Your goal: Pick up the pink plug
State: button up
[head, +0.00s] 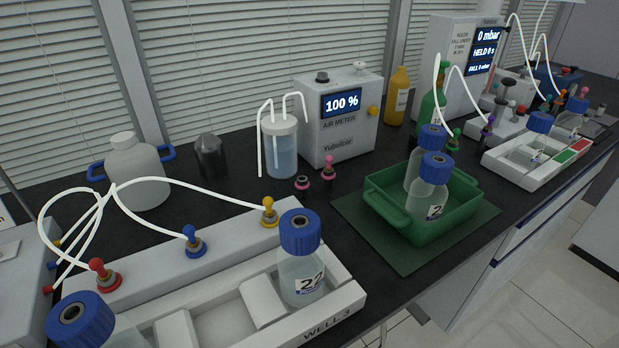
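A small pink plug (329,168) stands upright on the dark bench top, in front of the white air meter box (337,127). It has a pink knob on top and a dark lower part. Just left of it is a low dark piece with a pink ring (303,183), apart from the plug. My gripper is not in view.
A clear jar with white tubes (280,150) stands behind left of the plug. A green tray (443,225) with two blue-capped bottles is to the right. A white well rack with a bottle labelled 22 (302,277) is in front. Dark bench lies bare around the plug.

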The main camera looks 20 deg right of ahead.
aim_at(584, 90)
jog(key=z, duration=1.45)
jog(key=i+l, duration=0.3)
jog(key=l, duration=0.15)
jog(key=i+l, duration=0.3)
jog(key=l, duration=0.15)
jog(key=i+l, duration=0.3)
jog(key=l+z, duration=0.05)
jog(key=l, duration=0.05)
